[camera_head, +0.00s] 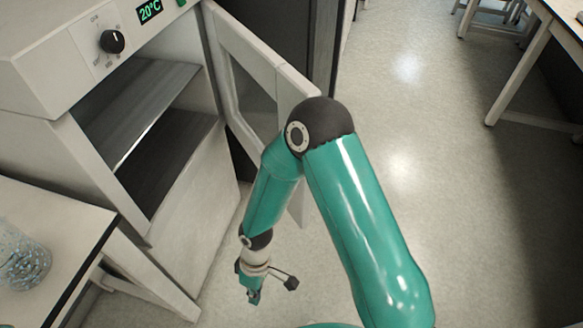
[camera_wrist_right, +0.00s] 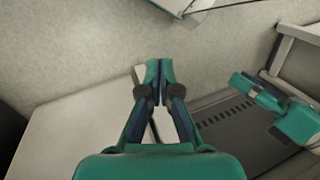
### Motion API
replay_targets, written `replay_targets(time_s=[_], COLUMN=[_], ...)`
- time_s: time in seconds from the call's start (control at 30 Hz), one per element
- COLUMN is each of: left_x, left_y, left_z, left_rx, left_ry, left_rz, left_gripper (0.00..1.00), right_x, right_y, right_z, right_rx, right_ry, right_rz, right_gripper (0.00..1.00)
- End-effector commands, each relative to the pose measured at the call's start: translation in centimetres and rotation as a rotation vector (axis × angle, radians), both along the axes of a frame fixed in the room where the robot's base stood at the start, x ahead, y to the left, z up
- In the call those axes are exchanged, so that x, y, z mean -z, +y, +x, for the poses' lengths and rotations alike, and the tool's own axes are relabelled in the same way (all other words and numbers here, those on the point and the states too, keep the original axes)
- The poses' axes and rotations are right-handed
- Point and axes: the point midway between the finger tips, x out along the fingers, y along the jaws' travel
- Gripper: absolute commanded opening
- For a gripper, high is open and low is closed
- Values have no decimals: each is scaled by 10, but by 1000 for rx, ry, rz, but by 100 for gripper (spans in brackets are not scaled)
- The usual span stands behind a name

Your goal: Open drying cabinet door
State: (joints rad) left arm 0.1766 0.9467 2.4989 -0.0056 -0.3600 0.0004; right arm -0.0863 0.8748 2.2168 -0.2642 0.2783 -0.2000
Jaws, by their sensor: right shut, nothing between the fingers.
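The drying cabinet (camera_head: 185,225) stands at the left in the head view, with a dial and a 20°C display. Its door (camera_head: 252,50), a pale frame with a window, is swung wide open to the right, baring dark inner shelves (camera_head: 135,105). My right arm crosses in front of part of the door. My right gripper (camera_head: 254,293) hangs low in front of the cabinet, apart from the door. In the wrist view its fingers (camera_wrist_right: 158,72) are shut together and empty. What looks like my left gripper (camera_wrist_right: 262,95) shows at the right there; its jaw state is unclear.
A white table (camera_head: 45,235) with a glass vessel (camera_head: 22,262) of blue bits stands at the lower left. Open floor (camera_head: 420,150) lies right of the door. Another table (camera_head: 520,70) stands at the upper right.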

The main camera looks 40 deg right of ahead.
Motion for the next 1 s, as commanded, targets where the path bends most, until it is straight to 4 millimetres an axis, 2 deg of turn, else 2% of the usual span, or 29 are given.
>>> replay_targets(time_s=[0.03, 0.1, 0.17, 0.23, 0.4, 0.53, 0.63, 0.73, 1.0], left_x=[-9, -15, -20, -25, -35, -39, -40, -40, -38], left_y=[0, 0, 0, 0, 0, 0, 0, 0, 0], left_z=[0, 0, 0, 0, 0, 0, 0, 0, 0], left_rx=[0, 0, 0, 0, 0, 0, 0, 0, 0], left_ry=[0, 0, 0, 0, 0, 0, 0, 0, 0], left_rz=[0, 0, 0, 0, 0, 0, 0, 0, 0], left_gripper=[40, 40, 40, 40, 40, 40, 40, 40, 40], right_x=[-24, -53, -83, -122, -220, -275, -298, -303, -276], right_y=[-1, -10, -21, -33, -55, -63, -66, -71, -99], right_z=[14, 30, 46, 66, 105, 117, 120, 121, 119], right_rx=[-153, -366, -532, -693, -928, -992, -1008, -1011, -1010], right_ry=[-17, -15, -12, -3, 37, 70, 89, 98, 104], right_rz=[-40, -123, -213, -332, -611, -755, -813, -836, -835], right_gripper=[0, 0, 0, 0, 0, 0, 0, 0, 0])
